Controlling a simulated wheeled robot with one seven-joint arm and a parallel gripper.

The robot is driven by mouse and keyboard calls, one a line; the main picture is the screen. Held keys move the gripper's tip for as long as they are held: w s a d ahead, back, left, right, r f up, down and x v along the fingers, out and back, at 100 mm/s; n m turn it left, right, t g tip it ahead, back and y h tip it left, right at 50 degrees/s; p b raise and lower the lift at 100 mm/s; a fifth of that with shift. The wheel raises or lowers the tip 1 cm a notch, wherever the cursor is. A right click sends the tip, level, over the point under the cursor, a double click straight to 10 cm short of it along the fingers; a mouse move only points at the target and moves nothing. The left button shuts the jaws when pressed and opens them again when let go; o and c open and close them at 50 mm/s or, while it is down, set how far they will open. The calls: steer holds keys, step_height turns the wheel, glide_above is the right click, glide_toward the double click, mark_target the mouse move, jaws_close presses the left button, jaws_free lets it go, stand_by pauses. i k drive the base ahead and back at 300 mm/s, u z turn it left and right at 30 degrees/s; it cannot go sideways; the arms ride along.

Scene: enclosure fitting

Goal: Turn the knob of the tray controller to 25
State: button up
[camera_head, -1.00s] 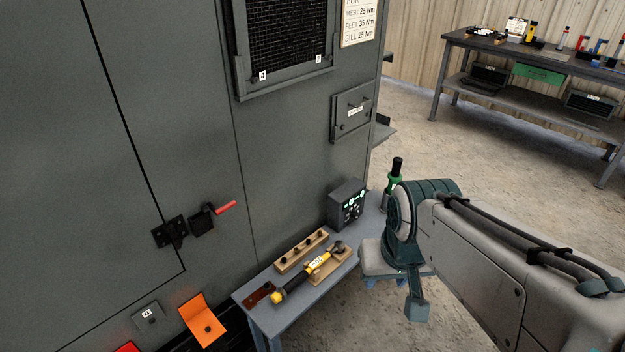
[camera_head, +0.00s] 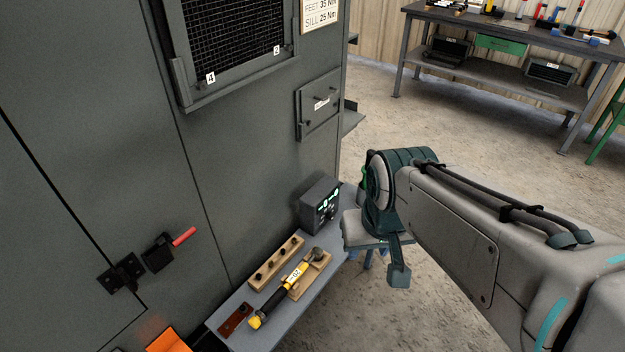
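The tray controller (camera_head: 311,197) is a small dark box with lit green digits on its front face. It stands at the far end of the narrow grey side table (camera_head: 304,318), against the cabinet. Its knob is too small to make out clearly, and I cannot read its setting. My arm comes in from the right, and its wrist end is just right of the controller, apart from it in the picture.
A yellow-and-black torque tool (camera_head: 272,304) lies on a wooden cradle, beside a wooden block with several pegs (camera_head: 276,263). The grey cabinet (camera_head: 90,120) with a red-handled latch (camera_head: 182,237) fills the left. A workbench (camera_head: 520,38) stands far back right; open floor lies between.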

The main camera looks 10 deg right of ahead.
mark_target(330, 216)
steer(key=z, duration=0.35)
steer(key=k, duration=0.95)
steer(key=z, duration=1)
steer(key=i, duration=0.95)
steer(key=u, duration=1.05)
steer(key=i, duration=0.55)
steer(key=u, duration=0.6)
